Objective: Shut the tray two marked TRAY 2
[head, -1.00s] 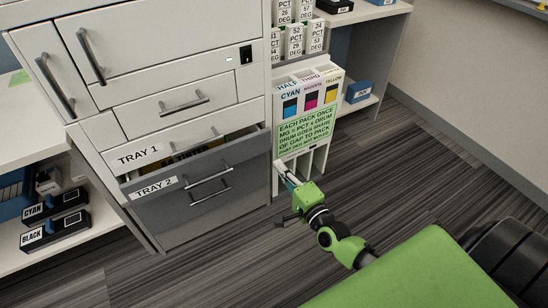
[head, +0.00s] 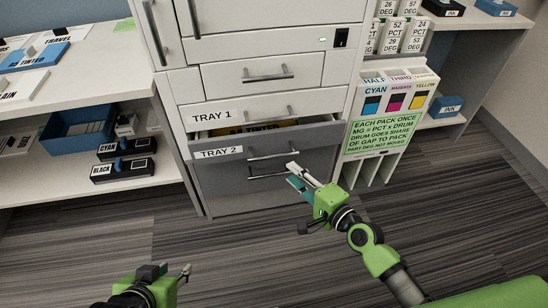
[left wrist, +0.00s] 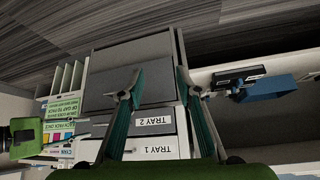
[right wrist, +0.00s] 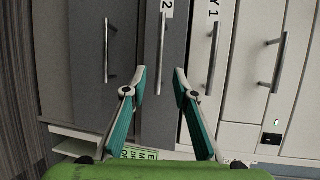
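The tray two drawer (head: 225,170), dark grey and marked TRAY 2, is pulled partly out of the white cabinet, with a gap above its front showing a yellow item (head: 250,128) inside. It has a bar handle (head: 273,156). Its front also shows in the left wrist view (left wrist: 155,92) and right wrist view (right wrist: 178,45). My right gripper (head: 291,174) is open and empty in front of the drawer's right part; any contact is unclear. My left gripper (head: 168,271) is open and empty, low in front and left of the cabinet.
TRAY 1 (head: 240,108) sits above, apparently closed. A lower grey drawer (head: 260,192) is beneath. A pack rack with a green sign (head: 380,138) stands right of the cabinet. A left shelf holds black cartridges (head: 123,170) and a blue bin (head: 80,133). The floor in front is clear.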

